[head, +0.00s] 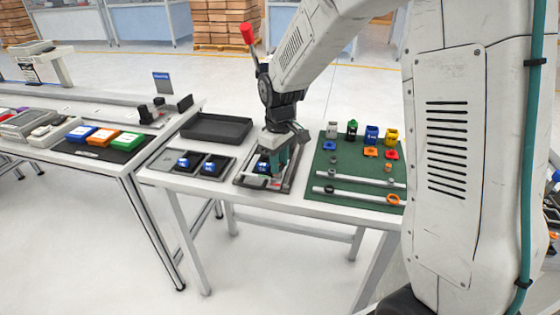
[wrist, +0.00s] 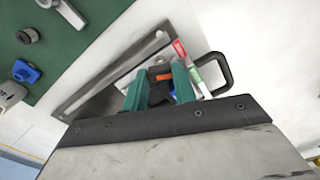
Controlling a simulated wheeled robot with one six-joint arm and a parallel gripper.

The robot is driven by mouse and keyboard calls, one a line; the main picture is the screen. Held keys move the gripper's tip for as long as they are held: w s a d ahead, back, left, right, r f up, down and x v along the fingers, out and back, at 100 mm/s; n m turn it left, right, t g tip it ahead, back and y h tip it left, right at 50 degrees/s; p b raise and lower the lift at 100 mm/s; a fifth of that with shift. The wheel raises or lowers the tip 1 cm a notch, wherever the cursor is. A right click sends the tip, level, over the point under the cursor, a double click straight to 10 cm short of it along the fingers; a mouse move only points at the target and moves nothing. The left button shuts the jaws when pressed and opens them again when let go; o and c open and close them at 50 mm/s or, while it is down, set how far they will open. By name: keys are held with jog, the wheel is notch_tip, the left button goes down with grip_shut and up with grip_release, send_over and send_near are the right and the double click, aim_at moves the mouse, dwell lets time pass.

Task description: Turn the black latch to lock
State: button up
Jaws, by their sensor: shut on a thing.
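My gripper (head: 275,168) reaches down over a dark-framed fixture (head: 243,181) on the white table in the head view. In the wrist view, the two teal fingers of my gripper (wrist: 168,88) point into the fixture's grey frame (wrist: 112,78). They are shut on a small dark piece (wrist: 160,92), which appears to be the black latch; the fingers hide most of it. An orange part (wrist: 160,76) shows beside it between the fingers. The latch's angle cannot be told. A black loop handle (wrist: 226,72) stands at the fixture's right side in the wrist view.
A black tray (head: 216,128) lies behind, and a tray with blue-and-white parts (head: 187,166) stands left. A green mat (head: 340,172) with several coloured parts and white rails lies right. A red-and-white strip (wrist: 181,50) lies close by my fingers.

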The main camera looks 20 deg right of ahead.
jog(key=m, duration=1.3)
jog(key=shift+s, duration=0.1)
jog(key=shift+m, duration=0.4)
jog(key=o, duration=1)
jog(key=shift+r, duration=0.3)
notch_tip(320, 180, up, 7)
jog(key=shift+r, duration=0.2)
